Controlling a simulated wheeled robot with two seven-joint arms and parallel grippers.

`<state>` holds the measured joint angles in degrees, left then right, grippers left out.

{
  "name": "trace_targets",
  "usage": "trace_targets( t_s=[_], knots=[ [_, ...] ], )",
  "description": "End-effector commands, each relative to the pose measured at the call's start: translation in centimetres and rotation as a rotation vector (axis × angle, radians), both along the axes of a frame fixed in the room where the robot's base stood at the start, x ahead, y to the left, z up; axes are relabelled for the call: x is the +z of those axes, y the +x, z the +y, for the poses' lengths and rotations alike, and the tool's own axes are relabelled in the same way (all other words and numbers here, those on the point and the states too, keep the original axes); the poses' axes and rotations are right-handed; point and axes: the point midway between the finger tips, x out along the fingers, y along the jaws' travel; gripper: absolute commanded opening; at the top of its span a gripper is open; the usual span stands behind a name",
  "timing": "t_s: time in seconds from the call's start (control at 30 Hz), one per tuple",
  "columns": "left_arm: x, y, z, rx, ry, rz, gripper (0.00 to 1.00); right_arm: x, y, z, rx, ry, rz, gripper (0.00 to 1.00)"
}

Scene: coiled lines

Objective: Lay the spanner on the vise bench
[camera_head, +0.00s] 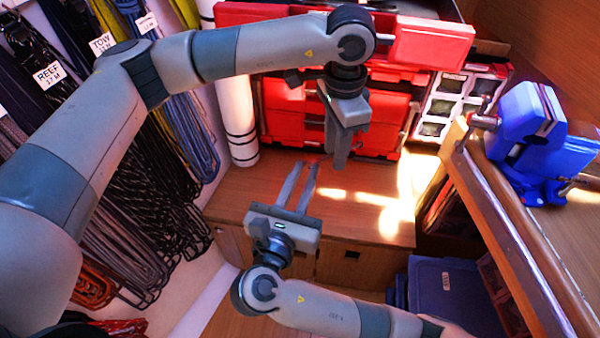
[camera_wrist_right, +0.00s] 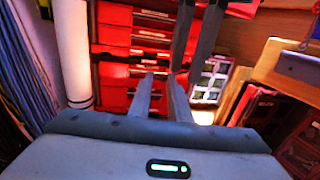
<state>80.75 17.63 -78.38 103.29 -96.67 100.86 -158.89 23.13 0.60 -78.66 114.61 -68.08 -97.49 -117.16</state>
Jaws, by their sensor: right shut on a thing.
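My right gripper (camera_head: 310,165) hangs over the wooden floor area in the middle of the head view, its two long fingers a little apart. It is shut on a thin thing at the fingertips, which I take for the spanner; its shape is mostly hidden. The right fingers also show in the right wrist view (camera_wrist_right: 161,76). The vise bench (camera_head: 575,235) is at the right, well apart from the gripper, with a blue vise (camera_head: 535,140) on it. My left gripper (camera_head: 341,160) points down just behind the right one, fingers parted and empty.
Red tool cases (camera_head: 385,110) stand at the back, beside a white roll (camera_head: 237,110). Coiled lines (camera_head: 150,150) hang on the left wall. A small-parts organiser (camera_head: 455,105) stands left of the vise. A blue bin (camera_head: 455,290) is below the bench.

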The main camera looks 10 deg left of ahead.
Motion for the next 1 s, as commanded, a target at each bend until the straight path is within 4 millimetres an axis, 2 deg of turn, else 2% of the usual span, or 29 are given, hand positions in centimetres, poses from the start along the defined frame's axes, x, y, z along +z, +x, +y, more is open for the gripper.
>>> trace_targets(
  t_s=[0.17,0.37,0.8,1.0],
  knots=[
    [0.3,0.0,0.0,0.001,0.000,-0.001,0.30,0.0,0.0,0.0,0.000,0.000,0.000,0.00],
    [2.0,0.1,0.0,0.001,0.000,-0.002,0.30,0.0,0.0,0.0,0.000,0.000,0.000,0.00],
    [9.4,0.1,0.1,0.001,-0.002,-0.003,0.30,0.0,0.0,0.0,-0.001,0.000,0.000,0.00],
    [11.5,0.1,0.2,0.001,0.000,-0.001,0.30,0.0,0.0,0.0,-0.001,0.000,0.000,0.00]
  ],
)
